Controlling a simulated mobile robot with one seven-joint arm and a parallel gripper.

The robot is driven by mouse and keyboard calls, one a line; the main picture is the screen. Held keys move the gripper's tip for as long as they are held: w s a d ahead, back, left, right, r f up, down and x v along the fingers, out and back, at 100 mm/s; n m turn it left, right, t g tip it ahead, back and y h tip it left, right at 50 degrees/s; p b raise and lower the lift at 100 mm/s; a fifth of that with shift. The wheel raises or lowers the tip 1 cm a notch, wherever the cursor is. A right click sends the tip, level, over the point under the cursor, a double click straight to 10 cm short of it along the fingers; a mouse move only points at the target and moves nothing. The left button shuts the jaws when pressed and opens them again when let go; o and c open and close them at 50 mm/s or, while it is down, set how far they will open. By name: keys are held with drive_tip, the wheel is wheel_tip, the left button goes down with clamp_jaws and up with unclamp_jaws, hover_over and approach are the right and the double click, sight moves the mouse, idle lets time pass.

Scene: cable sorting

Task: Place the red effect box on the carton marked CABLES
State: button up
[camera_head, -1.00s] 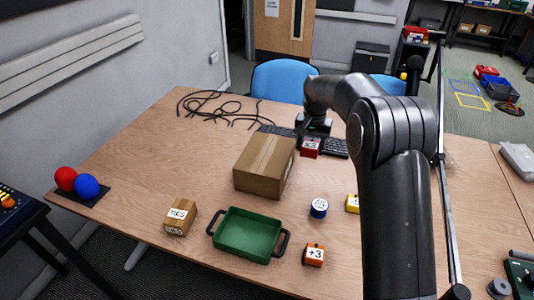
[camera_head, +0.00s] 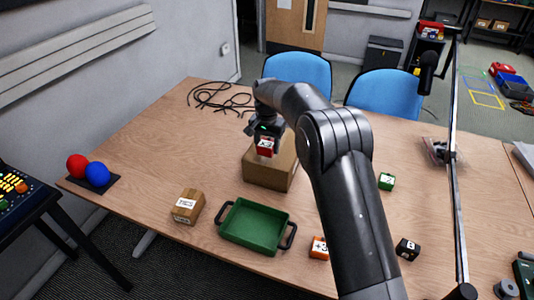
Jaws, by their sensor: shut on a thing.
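The red effect box (camera_head: 265,147), with a white label, is in my gripper (camera_head: 266,133). My gripper is shut on it and points down over the far part of a brown cardboard carton (camera_head: 268,178). The carton stands closed on the table; no CABLES marking can be read on the faces I see. The red box overlaps the carton's top in the picture. I cannot tell whether it touches the top or hangs just above it.
A green tray (camera_head: 254,226) and a small labelled carton (camera_head: 188,206) stand in front. An orange block (camera_head: 319,248), a green block (camera_head: 386,181) and a black block (camera_head: 407,249) lie nearby. Black cables (camera_head: 215,97) lie at the back. My arm hides the table's middle.

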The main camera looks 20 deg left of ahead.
sight(267, 154)
drive_tip(key=shift+f, duration=1.95)
drive_tip(key=shift+f, duration=0.15)
drive_tip(key=o, duration=1)
drive_tip(key=shift+o, duration=0.2)
wheel_tip(267, 154, up, 12)
drive_tip(key=shift+r, duration=0.1)
